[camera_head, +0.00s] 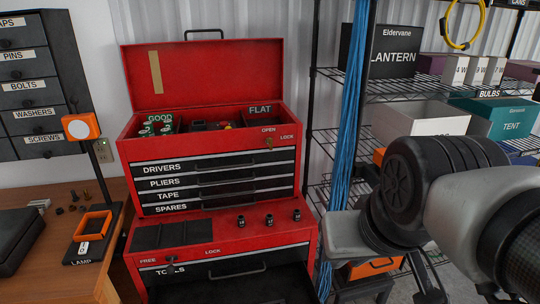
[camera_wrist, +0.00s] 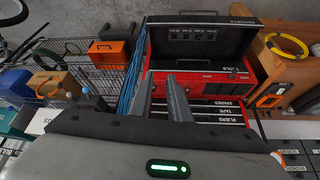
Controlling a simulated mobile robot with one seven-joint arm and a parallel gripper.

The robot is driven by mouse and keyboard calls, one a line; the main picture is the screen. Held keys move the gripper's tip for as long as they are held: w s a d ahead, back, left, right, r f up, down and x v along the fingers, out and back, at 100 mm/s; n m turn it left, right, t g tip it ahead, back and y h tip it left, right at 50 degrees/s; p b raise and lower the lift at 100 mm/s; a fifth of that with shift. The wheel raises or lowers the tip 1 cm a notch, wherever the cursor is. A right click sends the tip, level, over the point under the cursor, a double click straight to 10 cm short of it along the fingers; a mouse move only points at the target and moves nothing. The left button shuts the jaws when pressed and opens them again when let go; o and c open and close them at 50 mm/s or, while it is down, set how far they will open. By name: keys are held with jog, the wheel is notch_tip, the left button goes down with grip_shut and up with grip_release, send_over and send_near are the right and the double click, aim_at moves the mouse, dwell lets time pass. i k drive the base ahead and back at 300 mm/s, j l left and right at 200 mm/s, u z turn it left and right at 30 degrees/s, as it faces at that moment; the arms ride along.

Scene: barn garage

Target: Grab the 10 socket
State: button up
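Three small dark sockets stand apart on the red ledge of the tool chest in the head view: a left one (camera_head: 241,220), a middle one (camera_head: 269,219) and a right one (camera_head: 296,215). Their size marks are too small to read, so I cannot tell which is the 10 socket. The red tool chest (camera_head: 215,220) has its lid up. My gripper (camera_wrist: 158,82) shows two dark fingers with an empty gap between them in the wrist view. In the head view my arm is at the right, beside the chest, and the fingers are not clear.
The chest's bottom drawer (camera_head: 255,285) is pulled out below the ledge. A wooden bench (camera_head: 60,240) with an orange lamp (camera_head: 80,126) stands at the left. Wire shelves (camera_head: 400,90) with boxes and a hanging blue cable bundle (camera_head: 349,130) stand at the right.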

aim_at(296, 212)
jog(key=i+l+u, duration=0.2)
jog(key=l+u, duration=1.25)
jog(key=l, duration=0.2)
